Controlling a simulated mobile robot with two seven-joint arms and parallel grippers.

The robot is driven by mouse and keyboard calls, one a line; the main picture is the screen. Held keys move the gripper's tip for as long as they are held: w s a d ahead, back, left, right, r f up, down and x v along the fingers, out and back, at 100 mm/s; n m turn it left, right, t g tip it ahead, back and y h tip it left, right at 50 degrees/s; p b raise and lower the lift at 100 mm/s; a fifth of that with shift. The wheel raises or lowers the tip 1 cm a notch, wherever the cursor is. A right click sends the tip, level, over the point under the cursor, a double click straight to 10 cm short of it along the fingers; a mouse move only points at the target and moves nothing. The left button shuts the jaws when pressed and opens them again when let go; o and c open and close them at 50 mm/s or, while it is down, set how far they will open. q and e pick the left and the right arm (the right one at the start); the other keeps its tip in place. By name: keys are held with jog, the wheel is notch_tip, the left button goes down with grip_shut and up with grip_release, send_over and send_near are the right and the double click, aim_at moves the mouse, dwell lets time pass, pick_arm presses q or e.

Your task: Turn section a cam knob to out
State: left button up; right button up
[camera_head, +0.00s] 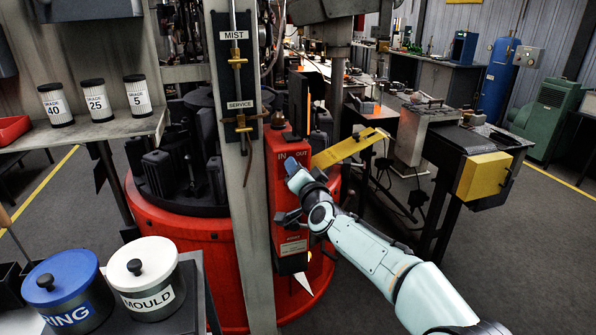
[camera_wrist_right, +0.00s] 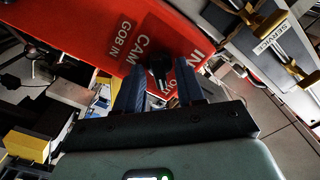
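The red panel (camera_head: 279,185) with IN and OUT labels stands at the centre of the head view. The black cam knob (camera_wrist_right: 159,72) shows in the wrist view on the red panel (camera_wrist_right: 185,35), beside the CAM and IN lettering. In the head view my gripper hides the knob, and which label it points to cannot be told. My right gripper (camera_head: 291,167) is at the panel just under the labels. In the wrist view its two blue fingers (camera_wrist_right: 160,66) are apart, one on each side of the knob, with small gaps. My left gripper is out of view.
A grey post (camera_head: 255,230) with MIST and SERVICE valves stands left of the panel. A yellow plate (camera_head: 347,148) juts out to its right. A red round machine base (camera_head: 180,255) lies behind. Lidded RING (camera_head: 70,290) and MOULD (camera_head: 147,279) pots are at lower left.

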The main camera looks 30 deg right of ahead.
jog(key=v, duration=1.3)
jog(key=shift+s, duration=0.2)
jog(key=shift+a, duration=0.15)
